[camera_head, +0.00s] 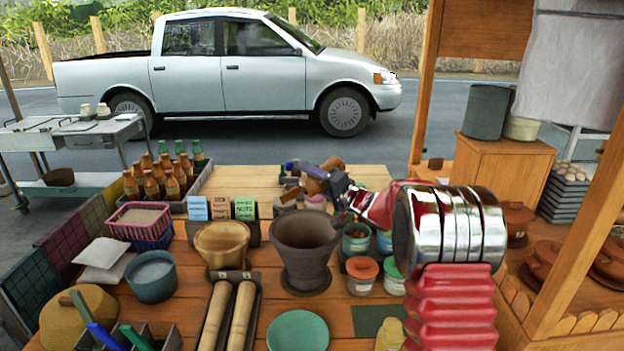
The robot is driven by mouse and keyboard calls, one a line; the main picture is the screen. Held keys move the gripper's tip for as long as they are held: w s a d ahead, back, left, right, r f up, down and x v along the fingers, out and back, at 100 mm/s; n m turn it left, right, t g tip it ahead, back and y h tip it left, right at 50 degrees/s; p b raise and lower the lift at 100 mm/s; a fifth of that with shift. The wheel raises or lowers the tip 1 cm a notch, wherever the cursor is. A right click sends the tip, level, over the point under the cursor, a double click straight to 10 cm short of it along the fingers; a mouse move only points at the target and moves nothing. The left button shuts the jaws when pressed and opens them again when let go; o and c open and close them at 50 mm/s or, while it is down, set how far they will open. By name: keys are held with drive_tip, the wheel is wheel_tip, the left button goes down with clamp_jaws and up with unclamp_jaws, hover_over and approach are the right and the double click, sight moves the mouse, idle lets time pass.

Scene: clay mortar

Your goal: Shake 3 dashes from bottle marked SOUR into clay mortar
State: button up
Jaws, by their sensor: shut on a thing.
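The dark clay mortar (304,262) stands upright near the middle of the wooden table, its mouth open upward. My gripper (322,184) is above and behind the mortar's right rim in the picture, with my red arm reaching in from the right. It is shut on a small brown bottle (315,186), which looks tilted. The jaws partly hide the bottle, and no SOUR marking can be read on it. I cannot tell whether its mouth is over the mortar's opening.
A wooden mortar (222,262) and two pestles (228,315) are left of the clay mortar. Lidded jars (362,277) stand close on its right. A crate of bottles (172,207) and small label cards (244,208) are behind. A green plate (298,332) lies in front.

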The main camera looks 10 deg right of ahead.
idle(0.8)
drive_tip(key=shift+s+a+m, duration=0.15)
drive_tip(key=shift+a+m, duration=0.1)
drive_tip(key=shift+m, duration=1.6)
drive_tip(key=shift+s+a+m, duration=0.2)
drive_tip(key=shift+a+m, duration=0.1)
drive_tip(key=shift+m, duration=1.5)
drive_tip(key=shift+s+a+m, duration=0.15)
drive_tip(key=shift+a+m, duration=0.1)
drive_tip(key=shift+m, duration=1.6)
drive_tip(key=shift+f, duration=0.1)
drive_tip(key=n, duration=0.3)
drive_tip(key=d+n, duration=0.1)
drive_tip(key=n, duration=0.3)
drive_tip(key=w+n, duration=0.1)
drive_tip(key=n, duration=0.3)
drive_tip(key=shift+d+r, duration=0.2)
drive_tip(key=shift+d, duration=0.1)
drive_tip(key=shift+f, duration=0.1)
